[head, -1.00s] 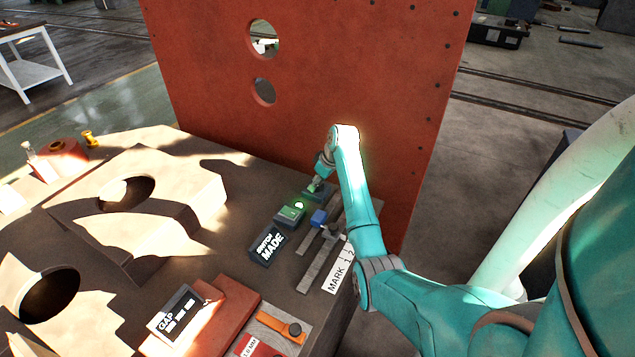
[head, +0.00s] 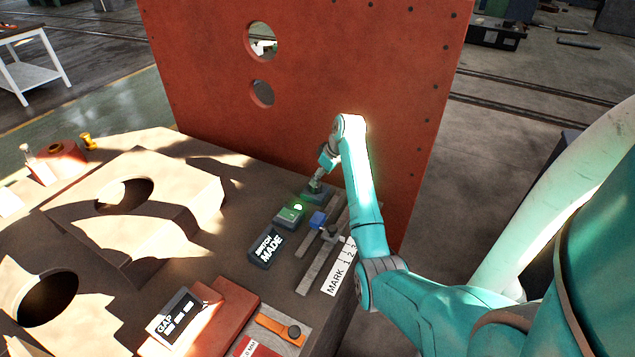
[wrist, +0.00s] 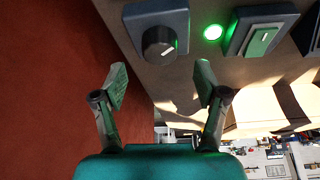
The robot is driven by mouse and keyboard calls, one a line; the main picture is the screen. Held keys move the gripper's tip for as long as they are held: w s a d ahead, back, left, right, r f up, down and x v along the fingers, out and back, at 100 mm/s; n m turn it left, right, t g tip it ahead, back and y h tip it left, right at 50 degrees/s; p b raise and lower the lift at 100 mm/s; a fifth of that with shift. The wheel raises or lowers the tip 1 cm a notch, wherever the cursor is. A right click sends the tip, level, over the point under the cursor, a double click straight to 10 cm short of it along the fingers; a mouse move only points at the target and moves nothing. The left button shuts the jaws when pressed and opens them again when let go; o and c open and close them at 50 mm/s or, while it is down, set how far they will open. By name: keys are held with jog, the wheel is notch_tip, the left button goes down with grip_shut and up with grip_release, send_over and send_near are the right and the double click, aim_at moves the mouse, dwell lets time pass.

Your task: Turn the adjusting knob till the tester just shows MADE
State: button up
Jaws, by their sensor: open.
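The adjusting knob (wrist: 160,43) is a dark round knob with a white pointer line, set on a grey block, at the top of the wrist view. My gripper (wrist: 161,80) is open and empty, its two fingers spread apart below the knob in that view and not touching it. In the head view my gripper (head: 315,184) is over the knob's block (head: 318,194) and hides much of it. The tester display (head: 267,246) reads "SWITCH MADE". A green lamp (wrist: 212,32) is lit beside the knob; it also glows in the head view (head: 298,207).
A green-faced switch (wrist: 262,40) sits beside the lamp. A blue block (head: 318,220) and grey rails lie near a "MARK 1 2 3" label (head: 339,270). A tall red plate (head: 320,80) stands close behind. A "GAP" display (head: 175,317) is at the front.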

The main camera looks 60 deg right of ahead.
jog(key=v, duration=0.7)
